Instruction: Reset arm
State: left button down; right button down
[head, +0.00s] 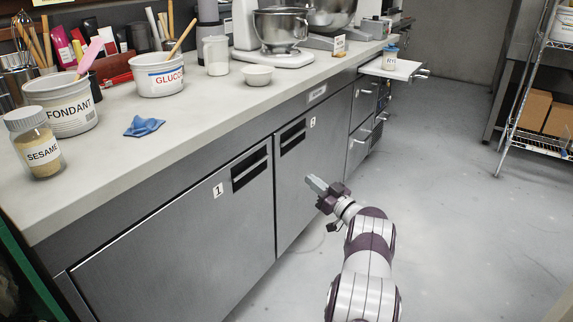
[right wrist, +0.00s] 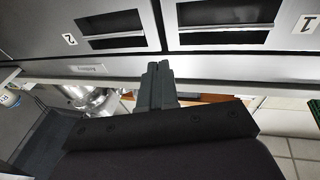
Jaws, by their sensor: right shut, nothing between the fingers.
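My right arm comes in from the bottom of the head view, and its gripper (head: 318,186) is in front of the steel cabinet doors, below the counter's front edge. In the right wrist view the two fingers of this gripper (right wrist: 159,68) are together and empty. The door marked 1 (head: 190,235) and the door marked 2 (head: 300,170) are closed. In the right wrist view the doors appear upside down. My left gripper is not in the head view.
The counter (head: 185,125) carries a fondant tub (head: 62,106), a glucose tub (head: 157,77), a sesame jar (head: 37,143), a blue cloth (head: 143,126), a white bowl (head: 257,75) and a mixer (head: 280,30). A pulled-out white board (head: 400,69) juts over the aisle. The floor (head: 460,220) to the right is clear up to a wire rack (head: 535,140).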

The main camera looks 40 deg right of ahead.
jog(key=s+d+f+m+g+h, duration=0.1)
jog(key=s+f+m+g+h, duration=0.2)
jog(key=f+g, duration=0.3)
jog(key=s+d+f+m+g+h, duration=0.1)
jog(key=s+f+m+g+h, duration=0.2)
jog(key=f, duration=0.5)
jog(key=s+a+r+n+g+y, duration=0.15)
jog(key=s+a+r+g, duration=0.35)
jog(key=a, duration=0.8)
jog(key=s+a+n+g+y, duration=0.1)
jog(key=s+a+g+y, duration=0.1)
jog(key=s+a, duration=0.9)
jog(key=s+a+r+n+g+y, duration=0.1)
jog(key=s+a+r+g+y, duration=0.2)
jog(key=a, duration=1.3)
jog(key=a+r+n+h+p, duration=0.1)
jog(key=a+r+n+p, duration=0.15)
jog(key=a+r, duration=0.35)
notch_tip(320, 180, up, 34)
jog(key=p, duration=3.4)
jog(key=shift+d+f, duration=0.15)
jog(key=shift+d, duration=0.05)
